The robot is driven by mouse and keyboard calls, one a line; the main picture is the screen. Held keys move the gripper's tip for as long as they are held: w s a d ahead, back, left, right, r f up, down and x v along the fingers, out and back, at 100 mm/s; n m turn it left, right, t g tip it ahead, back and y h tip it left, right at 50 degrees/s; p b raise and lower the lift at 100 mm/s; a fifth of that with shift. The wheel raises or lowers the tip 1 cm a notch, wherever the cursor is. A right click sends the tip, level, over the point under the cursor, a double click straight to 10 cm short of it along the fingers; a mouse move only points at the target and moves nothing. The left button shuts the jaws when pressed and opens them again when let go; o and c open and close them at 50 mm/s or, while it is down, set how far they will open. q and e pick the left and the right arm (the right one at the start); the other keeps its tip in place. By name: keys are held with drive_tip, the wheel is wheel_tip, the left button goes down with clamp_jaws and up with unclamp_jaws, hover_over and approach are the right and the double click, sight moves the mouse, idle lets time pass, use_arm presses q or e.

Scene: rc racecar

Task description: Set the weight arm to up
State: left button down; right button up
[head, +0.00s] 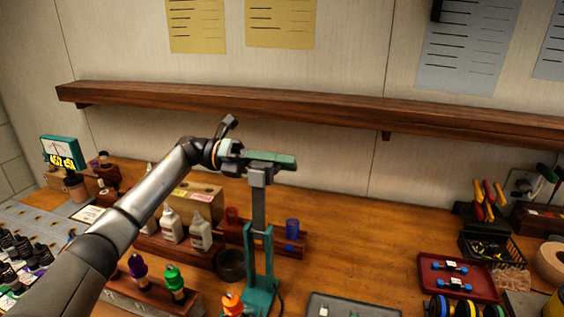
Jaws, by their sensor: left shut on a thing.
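A teal green stand (260,285) rises from the workbench, with a grey upright post (258,208) in it. A dark green bar (275,160) lies nearly level across the top of the post, pointing right; I take this to be the weight arm. My left gripper (249,157) reaches in from the left at the top of the post and is shut on the bar's left end. The exact finger contact is too small to see clearly. My right gripper is out of view.
White bottles (200,232) and a blue cup (292,229) stand close around the post. A wooden shelf (320,112) runs along the wall behind. A red tray (457,278) is at the right.

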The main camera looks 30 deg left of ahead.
use_arm(q)
drive_tip(key=c, duration=0.9)
unclamp_jaws()
drive_tip(key=shift+s+d+f, duration=0.1)
drive_tip(key=shift+s+f, duration=0.05)
drive_tip(key=shift+f, duration=0.6)
drive_tip(key=shift+a, duration=0.35)
drive_tip(key=shift+r+b+v, duration=0.2)
drive_tip(key=shift+b+v, duration=0.55)
drive_tip(key=shift+v, duration=2.25)
drive_tip(key=shift+r+b+v, duration=0.15)
drive_tip(key=shift+b+v, duration=0.6)
drive_tip(key=shift+v, duration=2.2)
